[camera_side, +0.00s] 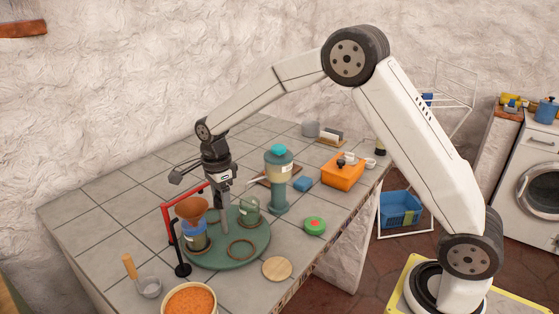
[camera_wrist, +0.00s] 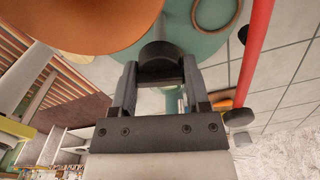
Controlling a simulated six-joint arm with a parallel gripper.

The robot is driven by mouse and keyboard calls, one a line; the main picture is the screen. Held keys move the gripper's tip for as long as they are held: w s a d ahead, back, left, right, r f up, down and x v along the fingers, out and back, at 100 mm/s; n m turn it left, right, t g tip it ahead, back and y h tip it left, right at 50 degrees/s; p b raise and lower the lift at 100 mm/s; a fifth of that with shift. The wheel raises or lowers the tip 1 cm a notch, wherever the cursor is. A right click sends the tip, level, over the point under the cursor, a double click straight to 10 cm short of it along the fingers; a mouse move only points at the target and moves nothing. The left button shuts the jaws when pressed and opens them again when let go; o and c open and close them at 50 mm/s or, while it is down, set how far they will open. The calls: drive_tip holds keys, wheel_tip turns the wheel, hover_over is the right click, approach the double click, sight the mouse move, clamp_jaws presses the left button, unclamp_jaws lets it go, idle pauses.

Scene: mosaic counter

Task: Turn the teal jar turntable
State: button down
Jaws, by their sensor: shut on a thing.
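The teal turntable (camera_side: 212,260) lies flat on the tiled counter. It bears a blue-banded jar (camera_side: 195,241) under a brown-orange funnel (camera_side: 192,209), a clear glass jar (camera_side: 250,208) and an empty ring (camera_side: 241,249). My gripper (camera_side: 223,203) points down over the turntable's middle, between the two jars. In the wrist view my gripper is shut on a dark round knob (camera_wrist: 160,55). The teal surface (camera_wrist: 185,22) shows beyond it, and the funnel (camera_wrist: 75,22) fills the upper left. The knob's lower part is hidden there.
A red frame (camera_side: 167,222) and a black stand (camera_side: 181,262) stand close at the turntable's left. A bowl of orange food (camera_side: 190,300), a wooden disc (camera_side: 277,268), a green-and-red round item (camera_side: 315,225) and a teal-topped dispenser (camera_side: 278,180) surround it.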

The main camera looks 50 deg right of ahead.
drive_tip(key=shift+m, duration=5.9)
drive_tip(key=shift+c, duration=0.3)
unclamp_jaws()
drive_tip(key=shift+r, duration=0.1)
drive_tip(key=shift+r, duration=3.85)
